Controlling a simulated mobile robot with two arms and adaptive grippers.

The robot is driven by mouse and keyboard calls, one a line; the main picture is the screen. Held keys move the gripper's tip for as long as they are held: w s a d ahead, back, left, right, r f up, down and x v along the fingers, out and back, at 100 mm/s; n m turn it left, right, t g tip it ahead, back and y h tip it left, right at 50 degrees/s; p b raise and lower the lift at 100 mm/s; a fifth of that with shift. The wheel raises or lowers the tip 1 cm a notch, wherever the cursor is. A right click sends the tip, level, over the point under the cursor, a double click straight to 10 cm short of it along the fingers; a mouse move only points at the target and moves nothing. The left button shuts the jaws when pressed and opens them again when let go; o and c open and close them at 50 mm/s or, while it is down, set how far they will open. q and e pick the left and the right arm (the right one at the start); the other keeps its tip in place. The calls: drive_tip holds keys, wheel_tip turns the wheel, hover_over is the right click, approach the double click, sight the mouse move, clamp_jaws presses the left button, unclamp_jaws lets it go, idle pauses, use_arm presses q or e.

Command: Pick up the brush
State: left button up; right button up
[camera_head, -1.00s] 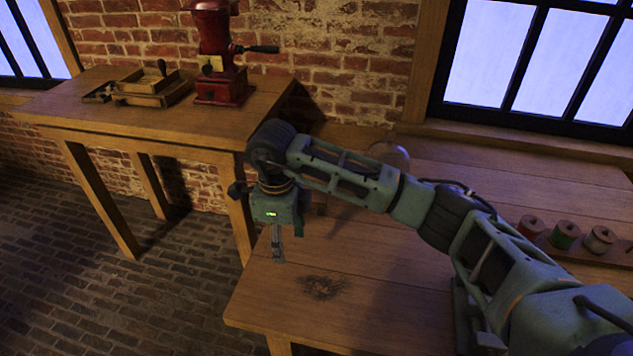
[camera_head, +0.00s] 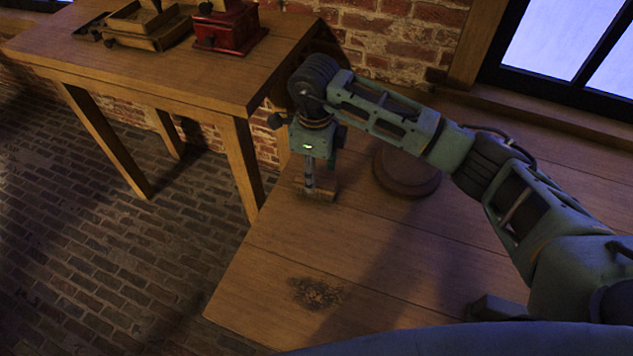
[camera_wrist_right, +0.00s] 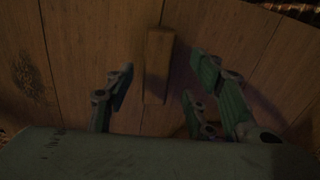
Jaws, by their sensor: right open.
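The brush (camera_head: 327,190) is a small wooden block lying on the near table (camera_head: 270,290), close to its left edge. In the right wrist view, the brush (camera_wrist_right: 157,65) is a plain brown bar; no bristles can be made out there. My right gripper (camera_head: 312,187) points down at the brush, and its fingers hide part of it. In the right wrist view, my right gripper (camera_wrist_right: 160,82) is open, with fingers on either side of the bar's near part. I see no grip on it. My left gripper is not in view.
A dark dirty patch (camera_head: 318,292) marks the table nearer me. A round wooden base (camera_head: 407,182) stands right of the gripper. Another table (camera_head: 200,88) at the back left bears a red grinder (camera_head: 228,27) and a wooden tray (camera_head: 150,27).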

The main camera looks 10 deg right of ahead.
drive_tip(key=f, duration=0.4)
drive_tip(key=shift+s+p, duration=0.2)
drive_tip(key=shift+p, duration=0.2)
drive_tip(key=shift+f, duration=0.3)
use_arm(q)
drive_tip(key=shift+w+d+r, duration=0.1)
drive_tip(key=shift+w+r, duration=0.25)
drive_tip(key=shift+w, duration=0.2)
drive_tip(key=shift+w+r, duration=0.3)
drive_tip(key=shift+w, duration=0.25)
use_arm(e)
drive_tip(key=c, duration=0.8)
clamp_jaws()
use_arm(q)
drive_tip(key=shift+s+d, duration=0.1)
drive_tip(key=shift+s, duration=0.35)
use_arm(e)
drive_tip(key=shift+r, duration=0.1)
